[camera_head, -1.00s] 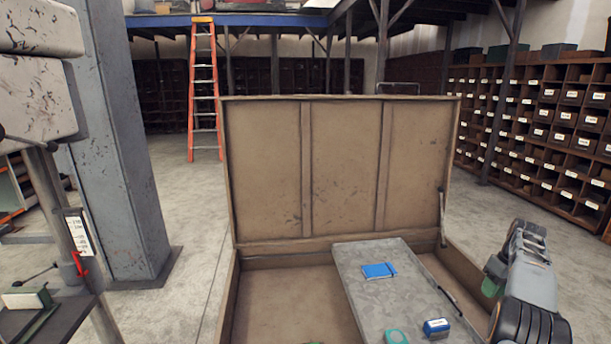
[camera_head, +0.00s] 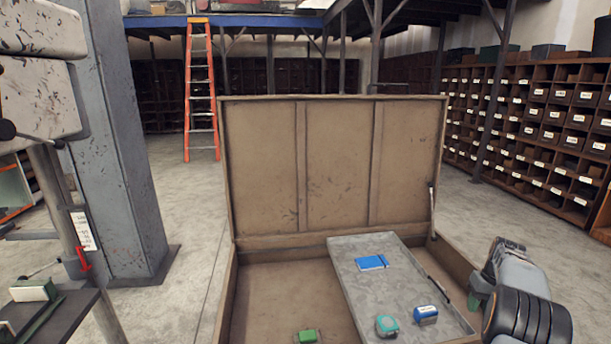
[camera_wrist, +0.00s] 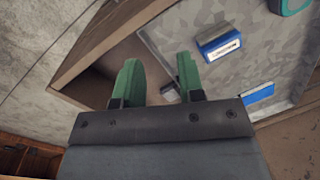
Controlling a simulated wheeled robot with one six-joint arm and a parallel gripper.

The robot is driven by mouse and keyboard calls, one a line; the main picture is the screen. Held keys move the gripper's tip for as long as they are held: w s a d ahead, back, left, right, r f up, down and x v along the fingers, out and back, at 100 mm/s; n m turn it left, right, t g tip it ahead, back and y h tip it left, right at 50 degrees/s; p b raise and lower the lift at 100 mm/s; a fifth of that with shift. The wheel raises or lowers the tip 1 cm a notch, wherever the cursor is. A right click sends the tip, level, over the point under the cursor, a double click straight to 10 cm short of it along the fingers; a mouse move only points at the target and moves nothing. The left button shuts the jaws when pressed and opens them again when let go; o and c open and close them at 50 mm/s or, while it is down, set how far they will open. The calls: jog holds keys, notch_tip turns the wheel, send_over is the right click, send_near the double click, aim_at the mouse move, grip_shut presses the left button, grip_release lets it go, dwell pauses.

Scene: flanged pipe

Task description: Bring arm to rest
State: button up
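My gripper shows in the wrist view with its two green fingers (camera_wrist: 160,80) spread apart and nothing between them. It is above the right edge of an open wooden chest (camera_head: 460,268). In the head view my arm (camera_head: 515,300) is at the lower right, partly cut off by the frame, and a green finger (camera_head: 478,292) shows beside the chest's right wall.
A grey tray (camera_head: 385,285) in the chest holds a blue flat item (camera_head: 371,262), a teal round item (camera_head: 386,325) and a blue-and-white box (camera_head: 426,315). A green block (camera_head: 307,336) lies on the chest floor. A pillar (camera_head: 115,150) stands at left.

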jog(key=s+a+r+n+t+p, duration=0.1)
jog(key=s+a+r, duration=0.4)
jog(key=a, duration=0.6)
jog(key=s+a+r+n+t+h+p, duration=0.1)
jog(key=s+a+r+p, duration=0.1)
jog(key=s+a+r, duration=0.3)
jog(key=s+a+r+n+t+p, duration=0.1)
jog(key=s+a+r+t+p, duration=0.1)
jog(key=s+a+r, duration=0.4)
jog(key=shift+s+a+h, duration=0.4)
jog(key=shift+s+a, duration=2.2)
jog(key=shift+a, duration=3.75)
